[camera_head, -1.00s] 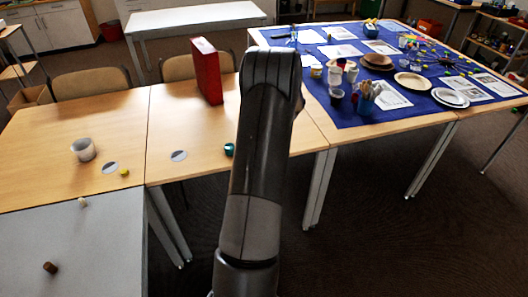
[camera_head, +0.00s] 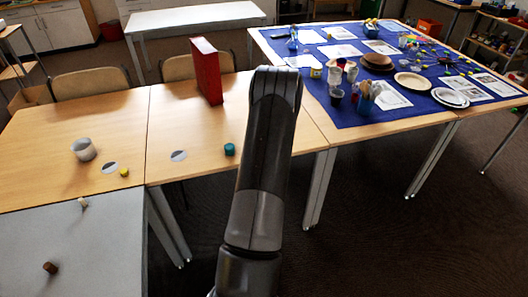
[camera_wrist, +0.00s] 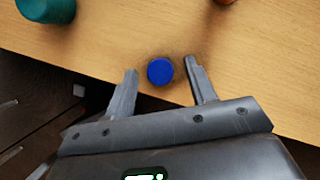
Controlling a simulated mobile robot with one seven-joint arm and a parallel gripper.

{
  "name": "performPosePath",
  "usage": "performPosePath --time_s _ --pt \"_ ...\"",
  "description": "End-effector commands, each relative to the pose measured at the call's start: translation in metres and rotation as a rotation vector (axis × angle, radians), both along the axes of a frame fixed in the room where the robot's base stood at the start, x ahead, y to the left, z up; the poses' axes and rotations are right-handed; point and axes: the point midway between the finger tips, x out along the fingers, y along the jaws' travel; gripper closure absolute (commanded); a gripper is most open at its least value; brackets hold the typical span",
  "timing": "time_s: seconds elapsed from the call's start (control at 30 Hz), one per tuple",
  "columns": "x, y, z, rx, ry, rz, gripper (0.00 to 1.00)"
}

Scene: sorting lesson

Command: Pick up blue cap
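The blue cap (camera_wrist: 160,71) is a small round disc on the light wooden table, close to its edge, in the wrist view. My gripper (camera_wrist: 162,65) is open, with one finger on each side of the cap. A gap shows between the cap and each finger, and I cannot tell how high the fingertips are above the table. In the head view my arm hides both the cap and the gripper.
A teal cylinder (camera_head: 230,149) stands left of my arm; it also shows in the wrist view (camera_wrist: 47,8). A red box (camera_head: 207,72) stands behind. A white cup (camera_head: 83,149) and a yellow cap (camera_head: 124,172) are further left. A blue-covered table (camera_head: 400,113) with crafts is at right.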

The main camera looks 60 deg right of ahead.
Motion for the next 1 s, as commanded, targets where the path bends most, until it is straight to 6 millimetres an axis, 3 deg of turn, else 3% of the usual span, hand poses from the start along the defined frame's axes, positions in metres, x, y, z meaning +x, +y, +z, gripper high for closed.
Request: performPosePath --time_s 0.57,1.0 --pt "0.0001 0.0003 0.0002 0.001 0.0 0.0 0.96" --pt "0.0002 0.0002 0.0018 0.0 0.0 0.001 0.98"
